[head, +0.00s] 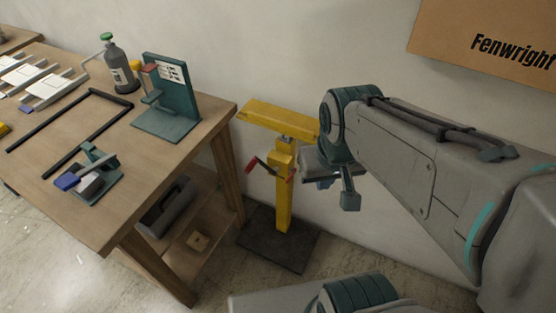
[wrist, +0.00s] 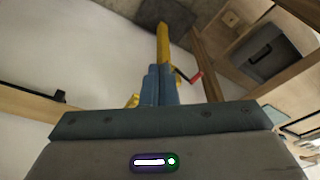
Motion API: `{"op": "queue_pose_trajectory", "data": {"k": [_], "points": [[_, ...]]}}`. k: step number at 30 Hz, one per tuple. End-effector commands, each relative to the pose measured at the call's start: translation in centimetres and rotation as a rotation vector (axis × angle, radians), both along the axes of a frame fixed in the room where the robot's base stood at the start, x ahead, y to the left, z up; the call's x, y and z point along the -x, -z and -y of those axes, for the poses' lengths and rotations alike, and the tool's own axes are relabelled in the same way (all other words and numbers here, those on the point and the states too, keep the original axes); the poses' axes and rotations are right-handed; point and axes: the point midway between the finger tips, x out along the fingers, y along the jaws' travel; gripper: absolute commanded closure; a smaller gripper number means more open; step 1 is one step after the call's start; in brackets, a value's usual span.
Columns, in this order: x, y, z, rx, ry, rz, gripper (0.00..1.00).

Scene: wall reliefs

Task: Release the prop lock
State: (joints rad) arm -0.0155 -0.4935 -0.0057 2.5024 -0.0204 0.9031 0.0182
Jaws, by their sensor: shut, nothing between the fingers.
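A yellow prop stand (head: 284,205) with a wide yellow top bar stands on a dark base plate, right of the workbench. My gripper (head: 349,200) is shut and empty, to the right of the post and apart from the red ends in the head view. In the wrist view my fingers (wrist: 160,70) are together, in line with the yellow post (wrist: 163,45); a red handle end (wrist: 196,78) shows to their right.
The wooden workbench (head: 150,210) stands left of the prop stand. It carries a teal upright fixture (head: 175,95), a blue-handled clamp (head: 85,180), a bottle (head: 117,68) and a black frame.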

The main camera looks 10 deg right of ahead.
Motion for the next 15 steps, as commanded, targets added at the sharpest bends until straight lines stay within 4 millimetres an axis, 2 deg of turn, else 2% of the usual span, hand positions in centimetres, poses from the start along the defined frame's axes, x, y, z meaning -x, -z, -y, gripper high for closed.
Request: {"op": "queue_pose_trajectory", "data": {"k": [8,15], "points": [[-0.3,9.9,1.7,0.182,-0.134,-0.293,1.0],[-1.3,18.4,4.3,0.462,-0.286,-0.589,1.0]]}}
